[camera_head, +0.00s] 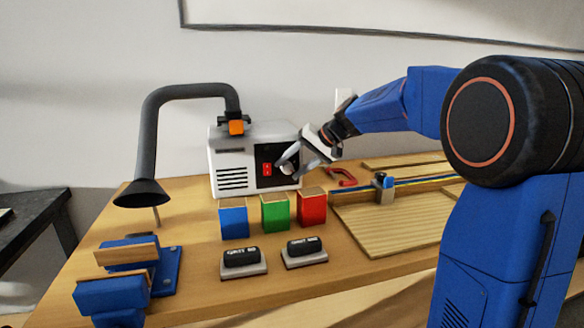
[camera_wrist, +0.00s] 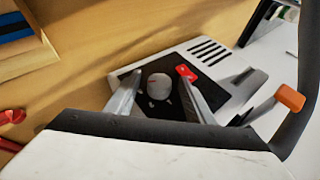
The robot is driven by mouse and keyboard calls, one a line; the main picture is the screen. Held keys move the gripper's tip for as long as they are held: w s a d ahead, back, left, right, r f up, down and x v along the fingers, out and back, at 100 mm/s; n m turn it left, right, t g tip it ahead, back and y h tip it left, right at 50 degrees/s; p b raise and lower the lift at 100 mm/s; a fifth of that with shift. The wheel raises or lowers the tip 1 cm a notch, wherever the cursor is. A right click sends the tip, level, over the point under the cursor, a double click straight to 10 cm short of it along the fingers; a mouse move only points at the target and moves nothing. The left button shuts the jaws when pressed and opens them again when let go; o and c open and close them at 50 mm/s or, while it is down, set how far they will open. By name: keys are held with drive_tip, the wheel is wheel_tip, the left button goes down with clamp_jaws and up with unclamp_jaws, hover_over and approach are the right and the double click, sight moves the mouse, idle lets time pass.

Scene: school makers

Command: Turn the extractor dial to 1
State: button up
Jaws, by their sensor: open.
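The extractor (camera_head: 228,160) is a white box with vents and a black hose at the back of the bench. Its black front panel carries a red switch (camera_head: 267,169), also visible in the wrist view (camera_wrist: 187,73). The round pale dial (camera_wrist: 160,87) sits on this panel, with a small reddish mark on its face and small light marks around it. My gripper (camera_head: 286,160) is at the panel. In the wrist view its open fingers (camera_wrist: 160,82) lie either side of the dial. I cannot tell whether they touch it. The number the dial points to is unreadable.
Blue (camera_head: 234,220), green (camera_head: 275,212) and red (camera_head: 313,207) blocks stand in front of the extractor. Two dark erasers (camera_head: 241,257) lie on pale bases nearer. A blue vise (camera_head: 125,280) is at left; a wooden board (camera_head: 390,227) is at right. An orange hose clamp (camera_wrist: 290,97) is beside the panel.

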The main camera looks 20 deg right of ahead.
drive_tip(key=c, duration=1)
drive_tip(key=shift+h, duration=0.3)
drive_tip(key=h, duration=0.2)
drive_tip(key=a+n+h, duration=0.1)
drive_tip(key=shift+r+h, duration=0.2)
drive_tip(key=shift+h, duration=0.2)
drive_tip(key=h, duration=0.1)
drive_tip(key=n+h, duration=0.1)
drive_tip(key=h, duration=0.2)
drive_tip(key=shift+a+g+h, duration=0.3)
drive_tip(key=shift+h, duration=0.1)
drive_tip(key=h, duration=0.2)
drive_tip(key=n+h, duration=0.1)
drive_tip(key=h, duration=0.3)
drive_tip(key=shift+a+f+n, duration=0.3)
drive_tip(key=shift+a+n, duration=0.1)
drive_tip(key=h, duration=0.2)
drive_tip(key=n+t+h, duration=0.1)
drive_tip(key=h, duration=0.2)
drive_tip(key=shift+a+f+n+h, duration=0.1)
drive_tip(key=shift+f+n+h, duration=0.2)
drive_tip(key=shift+f+n, duration=0.1)
drive_tip(key=shift+t, duration=0.3)
